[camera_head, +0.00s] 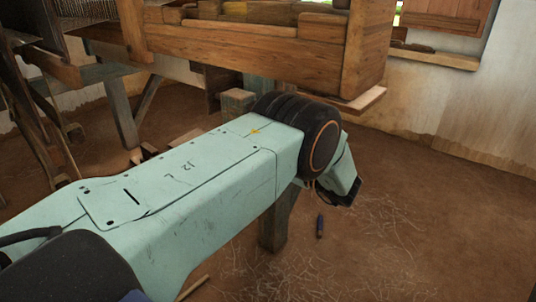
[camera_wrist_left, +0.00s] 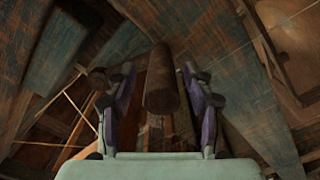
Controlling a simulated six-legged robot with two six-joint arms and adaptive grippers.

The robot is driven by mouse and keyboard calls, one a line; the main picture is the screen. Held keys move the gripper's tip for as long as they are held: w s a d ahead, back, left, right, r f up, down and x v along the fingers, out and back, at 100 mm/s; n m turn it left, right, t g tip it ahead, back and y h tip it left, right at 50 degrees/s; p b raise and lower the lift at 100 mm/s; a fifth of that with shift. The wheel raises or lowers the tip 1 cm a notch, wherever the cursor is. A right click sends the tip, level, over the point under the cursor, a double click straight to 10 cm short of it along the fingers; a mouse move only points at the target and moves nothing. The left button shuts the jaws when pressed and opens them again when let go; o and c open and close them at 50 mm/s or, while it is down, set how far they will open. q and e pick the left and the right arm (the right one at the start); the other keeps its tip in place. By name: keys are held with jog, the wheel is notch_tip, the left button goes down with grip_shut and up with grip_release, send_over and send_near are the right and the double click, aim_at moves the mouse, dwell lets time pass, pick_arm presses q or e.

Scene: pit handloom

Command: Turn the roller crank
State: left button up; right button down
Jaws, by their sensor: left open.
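In the left wrist view, my left gripper (camera_wrist_left: 159,80) is open, with one finger on each side of a round wooden peg (camera_wrist_left: 162,88). The peg looks like the roller crank's handle and points toward the camera. A gap shows between the peg and each finger. I cannot tell how deep between the fingers the peg reaches. My right gripper is in neither view.
The wooden loom frame (camera_head: 245,42) spans the top of the head view, with a post (camera_head: 366,45) at its right end. The floor at right is mostly clear.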

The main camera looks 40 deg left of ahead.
pick_arm(q)
jog(key=d, duration=1.1)
jog(key=shift+s+d, duration=0.3)
jog(key=shift+s, duration=0.1)
